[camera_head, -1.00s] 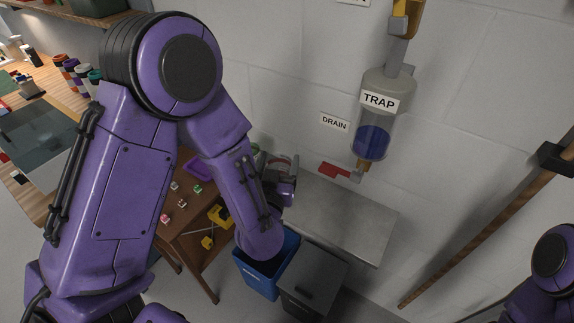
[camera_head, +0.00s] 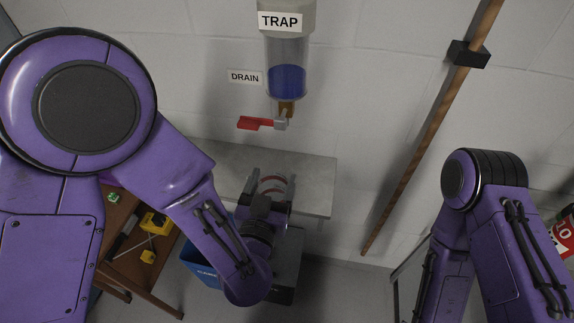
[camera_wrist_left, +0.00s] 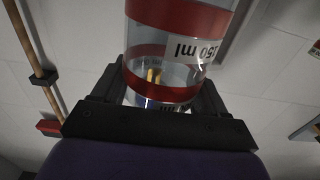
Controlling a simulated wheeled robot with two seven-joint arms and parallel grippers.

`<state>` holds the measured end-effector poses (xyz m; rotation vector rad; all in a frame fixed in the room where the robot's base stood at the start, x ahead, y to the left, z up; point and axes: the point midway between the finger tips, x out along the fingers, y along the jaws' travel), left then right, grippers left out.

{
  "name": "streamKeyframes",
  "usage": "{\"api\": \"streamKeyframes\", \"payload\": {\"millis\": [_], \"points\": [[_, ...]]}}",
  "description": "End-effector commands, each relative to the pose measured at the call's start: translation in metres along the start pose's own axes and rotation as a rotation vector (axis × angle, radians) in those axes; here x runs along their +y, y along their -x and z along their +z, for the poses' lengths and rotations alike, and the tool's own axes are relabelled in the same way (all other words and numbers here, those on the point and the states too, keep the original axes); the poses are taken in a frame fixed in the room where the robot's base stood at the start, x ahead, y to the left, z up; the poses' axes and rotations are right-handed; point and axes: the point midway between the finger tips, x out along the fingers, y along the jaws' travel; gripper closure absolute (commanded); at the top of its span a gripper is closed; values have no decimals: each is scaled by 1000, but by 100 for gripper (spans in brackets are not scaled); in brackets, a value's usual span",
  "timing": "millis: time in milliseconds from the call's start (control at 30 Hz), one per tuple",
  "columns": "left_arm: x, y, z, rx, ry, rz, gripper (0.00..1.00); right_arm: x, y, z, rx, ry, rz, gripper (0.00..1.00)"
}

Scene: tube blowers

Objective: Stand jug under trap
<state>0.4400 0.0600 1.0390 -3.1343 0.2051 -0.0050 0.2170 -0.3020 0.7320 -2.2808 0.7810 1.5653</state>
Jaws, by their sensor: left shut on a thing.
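The trap (camera_head: 287,70) hangs on the wall in the head view, a clear cylinder with blue liquid. Its drain valve (camera_head: 281,123) has a red handle pointing left. A grey shelf (camera_head: 312,185) juts from the wall below. My left gripper (camera_head: 266,198) is shut on the clear, red-banded jug (camera_head: 271,182), which is partly hidden by the gripper and appears over the shelf. Whether it touches the shelf cannot be told. In the left wrist view the jug (camera_wrist_left: 175,55) sits between the fingers, its volume label upside down. My right gripper is not in view.
A blue bin (camera_head: 204,272) and a dark grey bin (camera_head: 287,270) stand below the shelf. A wooden table (camera_head: 130,250) with tools is at lower left. A long wooden pole (camera_head: 415,165) leans in a wall bracket at right.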

Motion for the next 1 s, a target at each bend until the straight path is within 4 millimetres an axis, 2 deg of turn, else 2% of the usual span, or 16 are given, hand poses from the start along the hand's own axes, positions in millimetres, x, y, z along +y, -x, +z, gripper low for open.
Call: {"api": "streamKeyframes", "payload": {"millis": [33, 200, 400, 633, 700, 800, 1000], "points": [[-1, -17, -1, 2, 7, -6, 80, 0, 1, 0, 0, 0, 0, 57], [-2, -73, 0, 2, 6, -6, 80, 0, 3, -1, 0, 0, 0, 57], [-2, -128, 0, 1, 3, -5, 80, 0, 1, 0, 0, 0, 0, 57], [-2, -156, 1, 1, 2, -4, 80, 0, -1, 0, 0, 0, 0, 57], [-1, -154, 24, -2, 1, -1, 80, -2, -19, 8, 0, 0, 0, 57], [-1, -154, 40, -1, 1, -2, 80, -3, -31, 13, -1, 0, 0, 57], [-1, -153, 35, 0, 0, -1, 80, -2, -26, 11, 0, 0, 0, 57]]}}
